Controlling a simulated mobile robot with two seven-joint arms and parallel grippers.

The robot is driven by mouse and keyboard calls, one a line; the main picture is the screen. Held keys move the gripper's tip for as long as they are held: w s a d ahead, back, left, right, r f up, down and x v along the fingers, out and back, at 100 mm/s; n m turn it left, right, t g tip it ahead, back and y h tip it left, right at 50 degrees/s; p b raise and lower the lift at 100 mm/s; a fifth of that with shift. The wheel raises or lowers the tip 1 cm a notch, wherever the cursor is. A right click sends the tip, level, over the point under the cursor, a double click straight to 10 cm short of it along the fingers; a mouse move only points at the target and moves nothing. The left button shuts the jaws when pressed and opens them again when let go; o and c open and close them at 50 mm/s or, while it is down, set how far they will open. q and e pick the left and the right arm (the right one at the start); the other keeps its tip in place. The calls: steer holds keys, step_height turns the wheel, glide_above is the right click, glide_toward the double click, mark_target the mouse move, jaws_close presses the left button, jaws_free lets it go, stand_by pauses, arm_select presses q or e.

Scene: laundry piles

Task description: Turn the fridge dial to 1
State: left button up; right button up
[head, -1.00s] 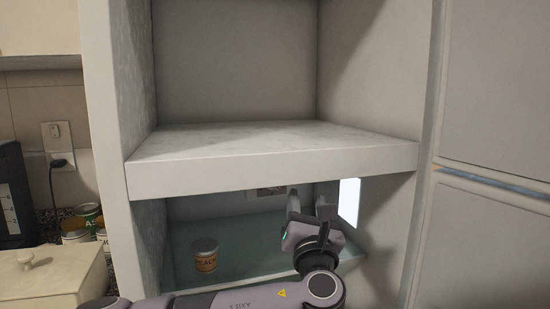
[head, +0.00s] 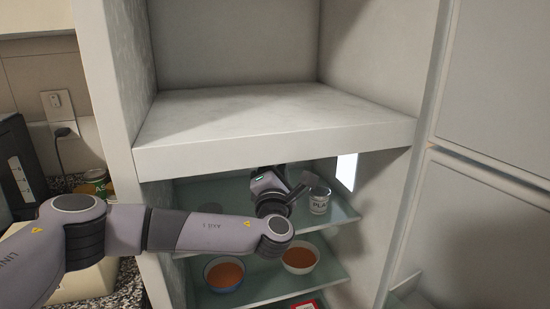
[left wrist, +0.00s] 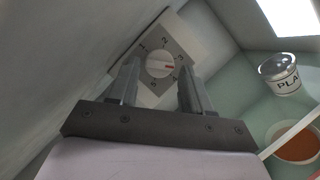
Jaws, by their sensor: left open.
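The fridge dial (left wrist: 160,64) is a round white knob on a grey square plate with printed numbers, seen in the left wrist view. Its red mark points to the right, near or just below the 3, while the 1 is at the upper left. My left gripper (left wrist: 160,86) is open, its two fingers either side of the dial's lower part in the picture; whether they touch it I cannot tell. In the head view my left gripper (head: 286,187) is inside the fridge (head: 275,152), below the thick upper ledge, and the dial is hidden. My right gripper is not in view.
A white can (head: 319,201) stands on the glass shelf (head: 343,212) right of my gripper. Two bowls of orange-brown food (head: 225,273) (head: 299,258) sit on the shelf below. A bright light panel (head: 346,171) is on the right wall. The upper compartment is empty.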

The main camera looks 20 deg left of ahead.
arm_select(q)
steer(key=shift+x, duration=0.85)
steer(key=shift+d, duration=0.1)
steer(key=c, duration=0.8)
steer(key=shift+o, duration=0.2)
steer(key=shift+w+d+f+n+y+b, duration=0.1)
steer(key=shift+n+y+b, duration=0.6)
steer(key=shift+n+b, duration=0.7)
steer(key=shift+s+f+n+y+b, duration=0.1)
steer(key=shift+n+y+b, duration=0.75)
steer(key=shift+n, duration=0.8)
steer(key=shift+w+d+n+y+b, duration=0.1)
steer(key=shift+n+y+b, duration=0.45)
steer(key=shift+n+b, duration=0.9)
steer(key=shift+a, duration=0.1)
